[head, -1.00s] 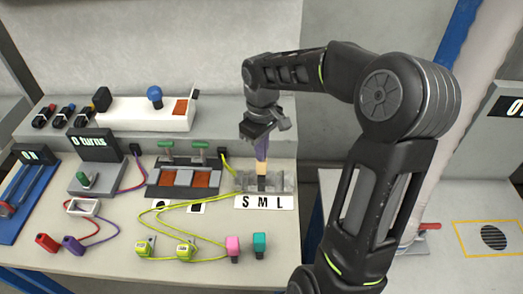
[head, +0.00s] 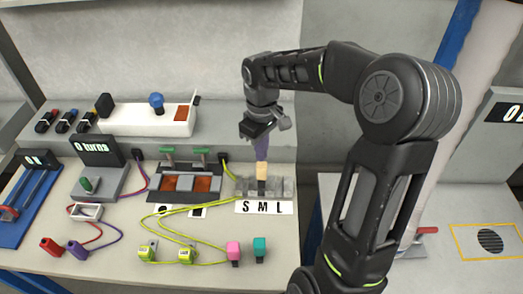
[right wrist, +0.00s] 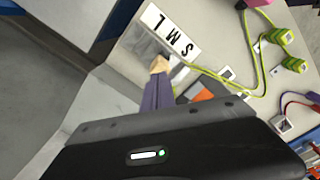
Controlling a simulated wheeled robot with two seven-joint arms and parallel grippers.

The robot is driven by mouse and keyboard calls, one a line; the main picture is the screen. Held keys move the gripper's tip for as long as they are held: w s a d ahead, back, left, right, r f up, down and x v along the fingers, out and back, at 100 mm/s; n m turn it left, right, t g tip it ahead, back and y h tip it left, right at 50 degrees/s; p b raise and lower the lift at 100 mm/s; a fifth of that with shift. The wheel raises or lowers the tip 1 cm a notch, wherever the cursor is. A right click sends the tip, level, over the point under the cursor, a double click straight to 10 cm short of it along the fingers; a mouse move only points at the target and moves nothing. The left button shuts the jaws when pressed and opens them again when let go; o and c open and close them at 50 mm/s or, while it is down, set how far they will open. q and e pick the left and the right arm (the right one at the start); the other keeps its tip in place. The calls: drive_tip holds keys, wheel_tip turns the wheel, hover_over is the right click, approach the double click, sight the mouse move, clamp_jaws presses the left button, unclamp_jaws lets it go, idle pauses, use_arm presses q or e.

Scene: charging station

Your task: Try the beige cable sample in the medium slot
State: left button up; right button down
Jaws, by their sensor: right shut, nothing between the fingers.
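The beige cable sample (head: 262,170) stands upright at the middle of the slot block (head: 246,187), above the M of the S M L label (head: 264,207). Its dark lower part is at the medium slot; how deep it sits is hard to tell. My right gripper (head: 262,155) points down with its purple fingers shut and empty. Its tips are right at the sample's top; I cannot tell if they touch. In the right wrist view the sample (right wrist: 159,64) shows just past the fingertips (right wrist: 160,78). My left gripper is not in view.
Pink (head: 233,249) and teal (head: 260,244) connectors lie in front of the label. Yellow-green cables (head: 195,232) with plugs lie to the left. A box with green levers (head: 185,182) stands left of the slots. A white unit with a blue knob (head: 156,102) is behind.

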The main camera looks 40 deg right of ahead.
drive_tip(key=shift+r, duration=0.1)
wheel_tip(320, 180, up, 8)
drive_tip(key=shift+f+b, duration=0.2)
drive_tip(key=shift+b, duration=0.25)
drive_tip(key=f+n+p, duration=0.1)
drive_tip(key=n, duration=0.3)
drive_tip(key=f+n+p, duration=0.1)
drive_tip(key=n, duration=0.4)
drive_tip(key=f+n+p, duration=0.1)
drive_tip(key=n, duration=0.3)
drive_tip(key=shift+s+f+p, duration=0.35)
drive_tip(key=shift+f+p, duration=0.05)
drive_tip(key=n, duration=0.5)
drive_tip(key=shift+w+f, duration=0.1)
drive_tip(key=shift+w, duration=0.2)
